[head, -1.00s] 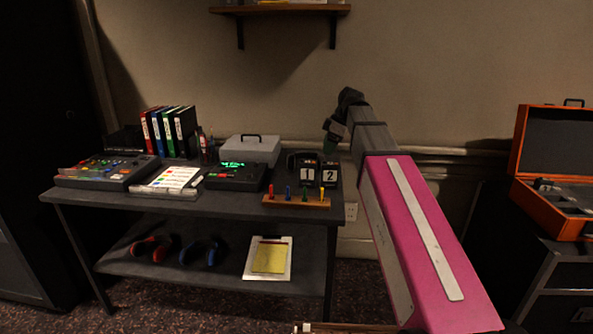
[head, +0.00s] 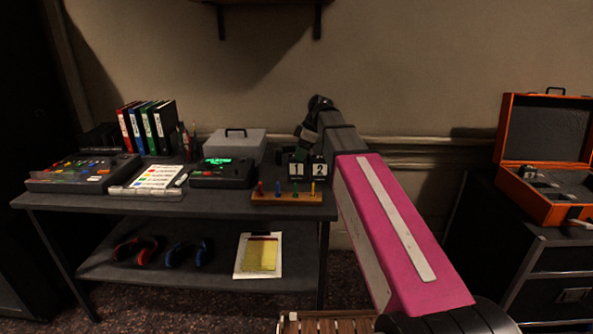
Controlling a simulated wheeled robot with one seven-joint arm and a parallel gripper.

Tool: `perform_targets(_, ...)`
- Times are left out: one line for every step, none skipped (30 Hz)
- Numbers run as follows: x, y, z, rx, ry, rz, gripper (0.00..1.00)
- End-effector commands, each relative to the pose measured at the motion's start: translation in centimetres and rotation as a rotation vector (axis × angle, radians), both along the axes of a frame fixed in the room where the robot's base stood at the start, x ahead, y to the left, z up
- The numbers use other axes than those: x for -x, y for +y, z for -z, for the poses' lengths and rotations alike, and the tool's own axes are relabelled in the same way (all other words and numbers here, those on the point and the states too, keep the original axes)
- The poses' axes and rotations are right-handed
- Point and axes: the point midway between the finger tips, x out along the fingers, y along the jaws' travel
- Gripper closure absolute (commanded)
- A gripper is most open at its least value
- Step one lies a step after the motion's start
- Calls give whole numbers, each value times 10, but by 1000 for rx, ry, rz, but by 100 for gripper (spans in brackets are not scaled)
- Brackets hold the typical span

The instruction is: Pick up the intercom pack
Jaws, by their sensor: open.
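Two small black boxes with white number labels, 1 (head: 296,168) and 2 (head: 319,168), stand at the right end of the desk (head: 90,203), behind a wooden strip of coloured pegs. They look like intercom packs, but I cannot tell for certain which thing is the intercom pack. My gripper (head: 306,134) is above and just behind the numbered boxes, apart from them as far as I can see. It is open, with nothing visible in it. Its fingertips are dark and small in this view.
The peg strip (head: 287,198) lies in front of the boxes. A green-display unit (head: 222,173), a grey case (head: 235,145), binders (head: 147,127) and a mixer (head: 83,173) fill the desk. An open orange case (head: 545,135) stands right. A slatted wooden thing (head: 325,323) is at the bottom edge.

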Motion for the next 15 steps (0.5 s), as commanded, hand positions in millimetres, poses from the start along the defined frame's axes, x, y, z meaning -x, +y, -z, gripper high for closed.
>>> perform_targets(1,3,7,0,1,0,34)
perform_targets(1,4,10,0,1,0,34)
perform_targets(2,7,15,1,2,-1,34)
perform_targets(2,9,20,1,1,-2,34)
perform_targets(2,10,23,1,2,-1,34)
perform_targets(1,12,28,1,2,-1,34)
perform_targets(1,13,31,0,1,0,34)
perform_targets(1,14,33,0,1,0,34)
perform_targets(1,15,35,0,1,0,34)
perform_targets(1,15,36,0,1,0,34)
perform_targets(1,15,36,0,0,0,34)
perform_targets(1,15,36,0,0,0,34)
perform_targets(1,15,36,0,0,0,34)
perform_targets(1,15,36,0,0,0,34)
perform_targets(1,15,36,0,0,0,34)
